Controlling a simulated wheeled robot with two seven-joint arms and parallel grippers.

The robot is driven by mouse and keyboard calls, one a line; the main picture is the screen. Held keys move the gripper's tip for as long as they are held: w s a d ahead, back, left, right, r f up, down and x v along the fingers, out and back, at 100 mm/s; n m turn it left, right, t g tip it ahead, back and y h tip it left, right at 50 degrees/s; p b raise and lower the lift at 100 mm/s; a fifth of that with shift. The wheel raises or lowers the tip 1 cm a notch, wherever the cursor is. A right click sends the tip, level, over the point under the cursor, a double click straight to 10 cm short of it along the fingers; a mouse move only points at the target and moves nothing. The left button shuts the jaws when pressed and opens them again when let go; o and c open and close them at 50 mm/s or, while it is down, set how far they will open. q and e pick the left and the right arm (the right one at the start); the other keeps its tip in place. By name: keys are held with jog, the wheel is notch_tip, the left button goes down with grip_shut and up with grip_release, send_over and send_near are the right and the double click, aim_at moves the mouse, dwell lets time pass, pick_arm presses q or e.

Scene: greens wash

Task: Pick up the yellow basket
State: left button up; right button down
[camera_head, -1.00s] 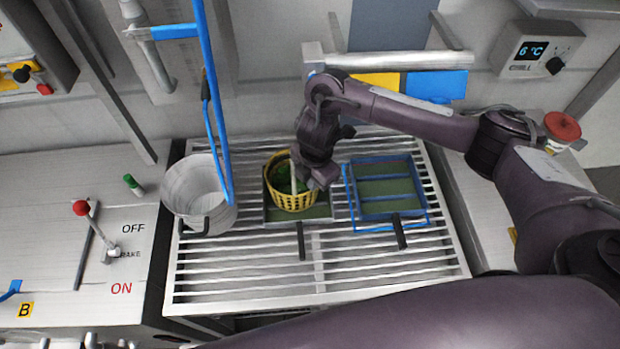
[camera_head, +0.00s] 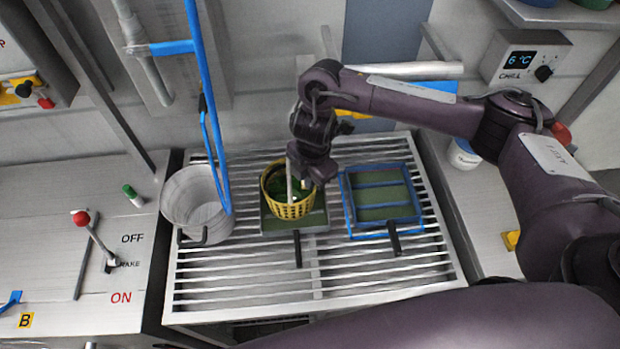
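The yellow basket (camera_head: 289,209) stands upright on a green tray (camera_head: 315,219) with a dark handle, on the slatted rack. Green leaves (camera_head: 281,186) show inside it, and a pale upright bar rises at its middle. My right gripper (camera_head: 305,184) points down at the basket's back right rim. Its fingers are partly hidden by the wrist, and I cannot tell whether they are closed on anything. My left gripper is not in view.
A grey metal pot (camera_head: 190,205) with a blue pipe above it stands left of the basket. A blue-framed green tray (camera_head: 383,213) lies to the right. The front slats (camera_head: 250,288) are clear. A red-knobbed lever (camera_head: 82,219) stands on the left counter.

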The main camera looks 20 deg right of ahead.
jog(key=shift+c, duration=2.2)
grip_release()
